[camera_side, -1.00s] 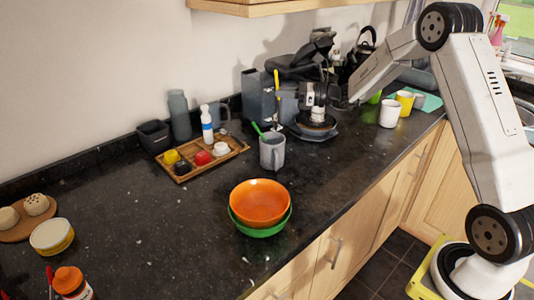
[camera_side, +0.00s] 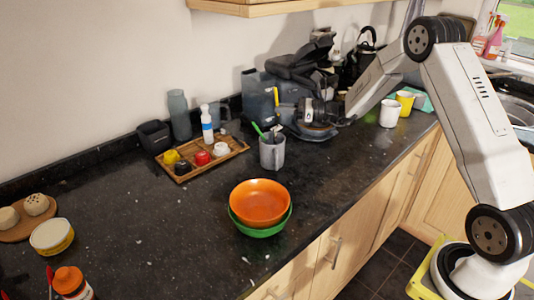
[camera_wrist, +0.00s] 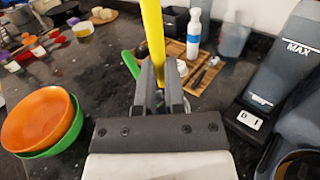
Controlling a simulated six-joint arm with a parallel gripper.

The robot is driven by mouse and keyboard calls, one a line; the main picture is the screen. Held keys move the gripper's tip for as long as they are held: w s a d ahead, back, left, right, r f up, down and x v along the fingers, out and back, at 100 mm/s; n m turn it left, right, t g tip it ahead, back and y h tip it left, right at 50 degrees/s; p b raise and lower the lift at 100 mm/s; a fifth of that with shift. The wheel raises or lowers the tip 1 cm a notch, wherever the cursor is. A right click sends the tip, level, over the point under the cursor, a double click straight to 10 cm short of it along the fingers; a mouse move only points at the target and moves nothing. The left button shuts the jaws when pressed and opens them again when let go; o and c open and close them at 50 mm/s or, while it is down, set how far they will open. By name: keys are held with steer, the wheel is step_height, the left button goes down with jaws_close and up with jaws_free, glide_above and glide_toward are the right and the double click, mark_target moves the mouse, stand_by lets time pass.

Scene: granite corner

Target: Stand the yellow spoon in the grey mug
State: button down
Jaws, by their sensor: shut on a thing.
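The grey mug (camera_side: 272,156) stands upright on the dark counter, with a green-handled utensil (camera_side: 257,129) leaning out of its left side. My gripper (camera_side: 276,127) is at the mug's mouth, shut on the yellow spoon (camera_side: 276,96). The spoon stands nearly upright, its yellow handle rising above the fingers. In the wrist view the handle (camera_wrist: 152,30) runs up from between the fingertips (camera_wrist: 158,80), beside the green handle (camera_wrist: 130,64). The spoon's lower end is hidden, so I cannot tell how deep it sits in the mug.
An orange bowl (camera_side: 260,199) sits in a green bowl (camera_side: 262,231) in front of the mug. A wooden tray (camera_side: 236,147) with small jars and a white-and-blue bottle (camera_side: 207,125) is to the left. Dark appliances (camera_wrist: 270,75) crowd the right.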

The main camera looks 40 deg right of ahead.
steer(key=shift+f, duration=1)
steer(key=c, duration=0.6)
jaws_free()
steer(key=shift+d, duration=0.1)
steer(key=v, duration=0.7)
steer(key=shift+s+d, duration=0.15)
steer(key=shift+s, duration=0.15)
